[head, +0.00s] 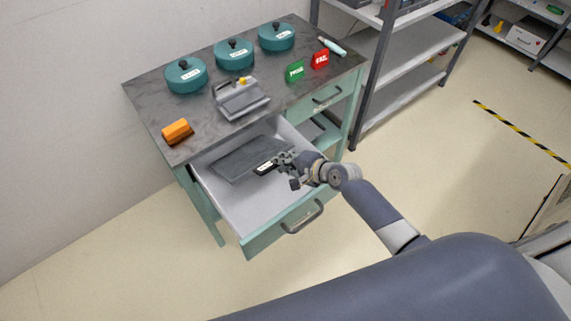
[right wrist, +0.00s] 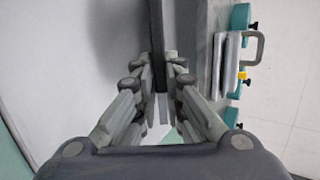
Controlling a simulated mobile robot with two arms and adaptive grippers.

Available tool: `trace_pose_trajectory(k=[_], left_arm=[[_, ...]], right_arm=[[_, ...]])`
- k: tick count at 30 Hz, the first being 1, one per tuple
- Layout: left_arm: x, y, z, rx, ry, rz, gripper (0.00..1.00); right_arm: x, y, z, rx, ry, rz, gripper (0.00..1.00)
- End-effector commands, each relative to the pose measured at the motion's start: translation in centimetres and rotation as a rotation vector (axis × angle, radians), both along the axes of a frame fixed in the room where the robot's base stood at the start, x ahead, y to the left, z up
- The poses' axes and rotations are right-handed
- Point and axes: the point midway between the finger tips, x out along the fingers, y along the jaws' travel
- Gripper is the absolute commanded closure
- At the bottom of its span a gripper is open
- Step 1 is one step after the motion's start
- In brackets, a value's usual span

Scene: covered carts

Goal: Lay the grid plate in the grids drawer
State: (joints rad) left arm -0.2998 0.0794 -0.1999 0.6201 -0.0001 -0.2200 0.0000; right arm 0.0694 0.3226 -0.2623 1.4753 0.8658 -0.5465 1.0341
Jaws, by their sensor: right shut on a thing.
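The grid plate (head: 238,158) is a flat dark grey panel over the open drawer (head: 225,203). I cannot tell whether it touches the drawer floor. In the right wrist view the plate (right wrist: 157,40) shows edge-on as a dark strip between the fingers. My right gripper (head: 274,163) is shut on the plate's near right end, beside a black and white tag. The drawer is pulled well out of the green cabinet, with a grey handle on its front. Its label is not readable here. My left gripper is not in view.
On the grey worktop (head: 210,122) stand several teal lidded pots (head: 186,76), a grey device (head: 242,100), an orange block (head: 177,131) and green (head: 295,71) and red (head: 320,60) signs. A shut drawer (head: 325,98) is at right. Metal shelving (head: 400,82) stands behind. Open floor lies right.

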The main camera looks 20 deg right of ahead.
Motion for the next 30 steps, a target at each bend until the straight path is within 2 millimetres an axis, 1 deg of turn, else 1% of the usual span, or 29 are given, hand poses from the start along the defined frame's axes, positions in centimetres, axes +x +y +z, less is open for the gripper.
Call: trace_pose_trajectory(k=[10,11,12,14,25,30], left_arm=[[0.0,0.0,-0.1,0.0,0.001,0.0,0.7],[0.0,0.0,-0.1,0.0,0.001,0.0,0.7],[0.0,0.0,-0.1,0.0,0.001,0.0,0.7],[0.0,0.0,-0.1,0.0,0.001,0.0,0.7],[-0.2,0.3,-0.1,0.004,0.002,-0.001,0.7],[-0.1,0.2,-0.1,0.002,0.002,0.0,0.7]], right_arm=[[0.3,0.1,0.1,0.002,-0.004,0.0,1.0],[0.3,0.1,0.1,0.002,-0.004,0.0,0.88],[0.3,0.1,0.1,0.002,-0.004,0.0,0.79],[0.2,0.1,0.1,0.002,-0.004,0.0,0.67],[0.0,0.0,-0.1,-0.001,0.002,0.0,0.67],[-1.1,-0.6,0.6,-0.001,0.0,0.001,0.67]])
